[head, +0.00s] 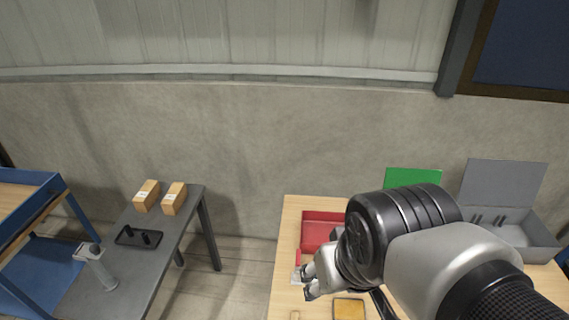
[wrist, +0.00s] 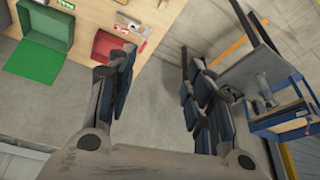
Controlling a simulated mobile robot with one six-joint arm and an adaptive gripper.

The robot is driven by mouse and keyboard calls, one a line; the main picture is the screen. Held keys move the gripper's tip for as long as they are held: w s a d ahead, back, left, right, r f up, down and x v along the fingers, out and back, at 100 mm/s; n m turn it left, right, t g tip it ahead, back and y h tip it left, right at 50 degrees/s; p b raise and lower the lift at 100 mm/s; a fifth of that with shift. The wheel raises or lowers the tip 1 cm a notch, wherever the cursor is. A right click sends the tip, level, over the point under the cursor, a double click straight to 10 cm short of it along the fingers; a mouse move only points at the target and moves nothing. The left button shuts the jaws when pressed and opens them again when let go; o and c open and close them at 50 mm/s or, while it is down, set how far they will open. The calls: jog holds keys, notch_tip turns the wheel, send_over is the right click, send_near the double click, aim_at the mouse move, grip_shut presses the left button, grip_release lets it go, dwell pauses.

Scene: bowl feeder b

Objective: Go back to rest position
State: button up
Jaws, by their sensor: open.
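My gripper (wrist: 160,95) is open in the wrist view, with its two fingers wide apart. Nothing is between the fingers but a view of the floor and the tables beyond. In the head view my gripper (head: 308,284) is partly hidden by my wrist and hangs over the left part of the wooden table (head: 283,250). My arm reaches in from the lower right of the head view. Whether the gripper touches anything on the table cannot be told.
The wooden table holds a red bin (head: 318,222), a green box (head: 415,178), a grey open case (head: 520,235) and a yellow piece (head: 349,309). A grey table (head: 120,275) with two cartons (head: 160,196) stands left, beside a blue cart (head: 40,255). Floor between the tables is clear.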

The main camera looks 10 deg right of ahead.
jog(key=s, duration=0.3)
jog(key=shift+r, duration=0.25)
jog(key=shift+f+b, duration=0.45)
dwell(0.8)
dwell(0.6)
